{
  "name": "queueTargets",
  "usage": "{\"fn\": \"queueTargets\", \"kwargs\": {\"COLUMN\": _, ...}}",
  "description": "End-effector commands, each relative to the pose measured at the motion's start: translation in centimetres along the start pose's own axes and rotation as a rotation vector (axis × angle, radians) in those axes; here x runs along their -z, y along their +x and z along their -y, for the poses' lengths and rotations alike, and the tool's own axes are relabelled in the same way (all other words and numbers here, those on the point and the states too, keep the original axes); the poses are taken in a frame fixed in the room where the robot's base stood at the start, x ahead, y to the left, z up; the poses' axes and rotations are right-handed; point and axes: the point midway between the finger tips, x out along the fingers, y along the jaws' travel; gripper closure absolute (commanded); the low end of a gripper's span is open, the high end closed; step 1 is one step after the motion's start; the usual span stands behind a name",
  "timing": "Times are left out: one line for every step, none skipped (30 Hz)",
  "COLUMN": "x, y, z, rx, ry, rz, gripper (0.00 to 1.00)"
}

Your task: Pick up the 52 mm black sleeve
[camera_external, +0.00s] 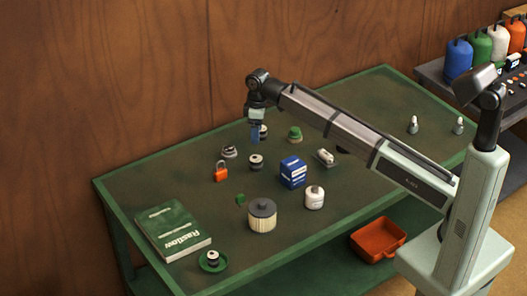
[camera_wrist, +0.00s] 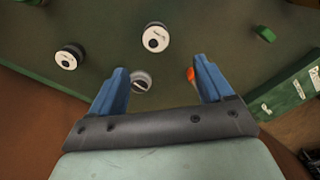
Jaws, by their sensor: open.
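Several black sleeves with white tops stand on the green bench; their size markings are too small to read, so I cannot tell which is 52 mm. One black sleeve (camera_external: 256,162) stands mid-bench and appears to be the one at the top centre of the wrist view (camera_wrist: 155,38). Another black sleeve (camera_external: 264,131) stands partly behind my gripper (camera_external: 254,138) and appears at the left of the wrist view (camera_wrist: 69,57). My gripper (camera_wrist: 160,66) is open and empty above the bench's back side, pointing down.
A grey round part (camera_external: 229,151) shows between my fingers in the wrist view (camera_wrist: 141,83). An orange padlock (camera_external: 221,172), a blue box (camera_external: 293,172), a filter (camera_external: 262,216), a white canister (camera_external: 314,197) and a green book (camera_external: 173,230) stand around. The bench's right side is mostly clear.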

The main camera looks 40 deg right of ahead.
Motion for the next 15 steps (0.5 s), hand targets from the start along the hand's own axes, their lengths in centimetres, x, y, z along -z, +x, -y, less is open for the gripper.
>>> {"fn": "queueTargets", "kwargs": {"x": -0.6, "y": -0.1, "z": -1.2, "rx": 0.004, "ry": -0.01, "rz": -0.004, "gripper": 0.2}}
{"fn": "queueTargets", "kwargs": {"x": -0.9, "y": -0.1, "z": -1.7, "rx": 0.008, "ry": -0.027, "rz": -0.007, "gripper": 0.2}}
{"fn": "queueTargets", "kwargs": {"x": -1.2, "y": -0.2, "z": -2.2, "rx": 0.013, "ry": -0.06, "rz": -0.012, "gripper": 0.2}}
{"fn": "queueTargets", "kwargs": {"x": -1.3, "y": -0.2, "z": -2.3, "rx": 0.016, "ry": -0.089, "rz": -0.015, "gripper": 0.2}}
{"fn": "queueTargets", "kwargs": {"x": -1.2, "y": -0.2, "z": -2.2, "rx": 0.019, "ry": -0.12, "rz": -0.018, "gripper": 0.2}}
{"fn": "queueTargets", "kwargs": {"x": -1.1, "y": -0.2, "z": -2.0, "rx": 0.024, "ry": -0.164, "rz": -0.022, "gripper": 0.2}}
{"fn": "queueTargets", "kwargs": {"x": -1.1, "y": -0.2, "z": -1.9, "rx": 0.027, "ry": -0.196, "rz": -0.025, "gripper": 0.2}}
{"fn": "queueTargets", "kwargs": {"x": -1.1, "y": -0.2, "z": -1.8, "rx": 0.029, "ry": -0.229, "rz": -0.028, "gripper": 0.2}}
{"fn": "queueTargets", "kwargs": {"x": -1.0, "y": -0.3, "z": -1.7, "rx": 0.032, "ry": -0.274, "rz": -0.032, "gripper": 0.2}}
{"fn": "queueTargets", "kwargs": {"x": -1.0, "y": -0.3, "z": -1.6, "rx": 0.035, "ry": -0.309, "rz": -0.034, "gripper": 0.2}}
{"fn": "queueTargets", "kwargs": {"x": -0.9, "y": -0.2, "z": -1.6, "rx": 0.037, "ry": -0.346, "rz": -0.038, "gripper": 0.2}}
{"fn": "queueTargets", "kwargs": {"x": -0.9, "y": -0.2, "z": -1.5, "rx": 0.04, "ry": -0.398, "rz": -0.042, "gripper": 0.2}}
{"fn": "queueTargets", "kwargs": {"x": -0.9, "y": -0.3, "z": -1.4, "rx": 0.042, "ry": -0.438, "rz": -0.046, "gripper": 0.2}}
{"fn": "queueTargets", "kwargs": {"x": -0.8, "y": -0.3, "z": -1.3, "rx": 0.044, "ry": -0.48, "rz": -0.05, "gripper": 0.2}}
{"fn": "queueTargets", "kwargs": {"x": -0.8, "y": -0.3, "z": -1.2, "rx": 0.045, "ry": -0.538, "rz": -0.054, "gripper": 0.2}}
